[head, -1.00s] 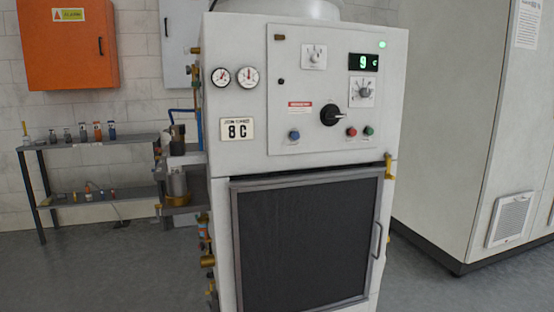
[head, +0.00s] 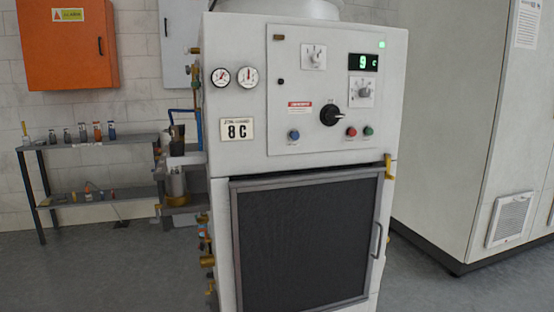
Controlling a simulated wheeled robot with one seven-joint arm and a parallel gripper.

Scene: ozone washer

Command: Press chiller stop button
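The chiller (head: 222,160) is a tall white cabinet in the middle of the head view. Its control panel (head: 310,80) is on the upper front. Low on the panel are a red button (head: 351,132), a green button (head: 369,131) just to its right, and a blue button (head: 294,135) at the left. Their labels are too small to read, so the red one as stop goes by colour only. A black rotary switch (head: 331,115) sits between the blue and red buttons. A green display (head: 363,62) reads 9, with a green lamp lit above it. My gripper is not in view.
A dark grille door (head: 305,240) with a handle at right fills the chiller's lower front. Left are a two-tier shelf (head: 95,146) with bottles and an orange wall box (head: 65,45). A large pale cabinet (head: 470,120) stands right. Nothing blocks the panel.

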